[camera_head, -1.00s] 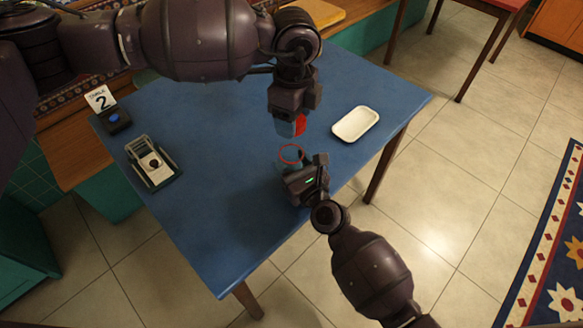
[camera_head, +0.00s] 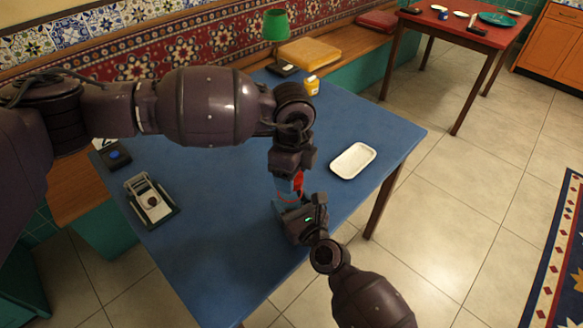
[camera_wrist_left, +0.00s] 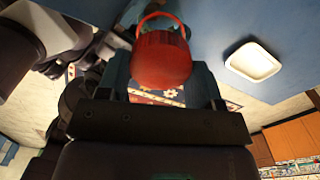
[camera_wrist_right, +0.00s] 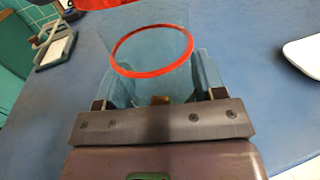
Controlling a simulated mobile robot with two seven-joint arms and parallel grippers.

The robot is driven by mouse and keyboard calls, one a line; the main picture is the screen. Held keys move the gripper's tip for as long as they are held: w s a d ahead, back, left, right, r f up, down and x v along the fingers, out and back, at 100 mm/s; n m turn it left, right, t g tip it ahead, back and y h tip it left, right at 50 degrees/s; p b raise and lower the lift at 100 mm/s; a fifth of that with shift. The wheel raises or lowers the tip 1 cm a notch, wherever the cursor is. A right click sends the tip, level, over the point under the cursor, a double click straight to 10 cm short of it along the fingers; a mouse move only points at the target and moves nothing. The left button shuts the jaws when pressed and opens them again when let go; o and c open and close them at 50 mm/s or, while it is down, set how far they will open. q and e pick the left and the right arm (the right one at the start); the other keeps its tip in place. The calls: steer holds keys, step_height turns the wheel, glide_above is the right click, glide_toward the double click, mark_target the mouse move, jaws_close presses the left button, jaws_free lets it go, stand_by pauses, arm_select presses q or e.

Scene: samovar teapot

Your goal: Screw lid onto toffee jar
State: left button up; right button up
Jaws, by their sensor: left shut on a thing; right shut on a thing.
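The toffee jar is clear with a red ring at its mouth. In the right wrist view the jar (camera_wrist_right: 155,85) stands between the fingers of my right gripper (camera_wrist_right: 155,90), with something small and brown low inside it. My right gripper also shows in the head view (camera_head: 288,208), at the jar's side. The red lid (camera_wrist_left: 163,62) is held between the fingers of my left gripper (camera_wrist_left: 162,78). In the head view the lid (camera_head: 298,181) is close above the jar. In the right wrist view the lid's edge (camera_wrist_right: 100,4) shows at the top, apart from the red ring.
A white tray (camera_head: 353,161) lies to the right on the blue table (camera_head: 215,255). A grey device (camera_head: 149,199) and a small black box with a blue button (camera_head: 116,158) are at the left. A yellow-topped item (camera_head: 312,85) and a green lamp (camera_head: 276,25) stand at the back.

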arm_select(q)
steer(key=shift+f, duration=0.1)
stand_by(0.3)
steer(key=shift+f, duration=0.8)
steer(key=shift+f, duration=0.5)
